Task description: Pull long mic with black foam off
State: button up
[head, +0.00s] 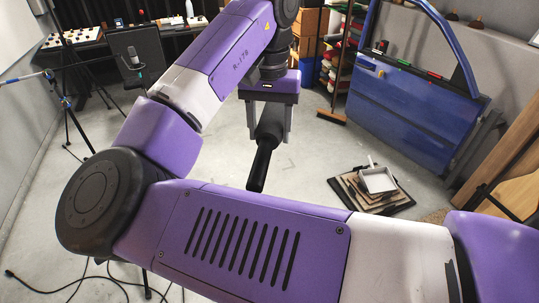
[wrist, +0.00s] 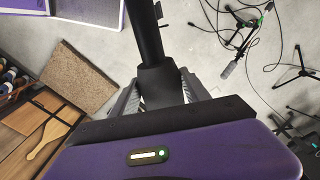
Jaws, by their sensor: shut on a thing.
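The long mic with black foam (head: 261,165) hangs tilted below my gripper (head: 270,128) in the head view, clear of other things. The gripper's two grey fingers are shut on its thicker upper part, one on each side. In the wrist view, the black mic (wrist: 150,42) runs up out of my gripper (wrist: 163,92), with a small clip-like piece near the top edge. The part behind the gripper's body is hidden.
Mic stands with cables stand at the left (head: 66,100), one holding a grey mic (head: 134,58). A blue car door (head: 400,110) stands at the right. A stack of boards (head: 350,188) lies on the floor. Grey floor (head: 310,150) is clear around the mic.

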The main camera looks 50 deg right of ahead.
aim_at(269, 121)
notch_tip(269, 121, up, 5)
jog(key=shift+r, duration=0.2)
notch_tip(269, 121, up, 7)
jog(key=p, duration=0.8)
dwell(1.1)
jog(key=shift+f, duration=0.25)
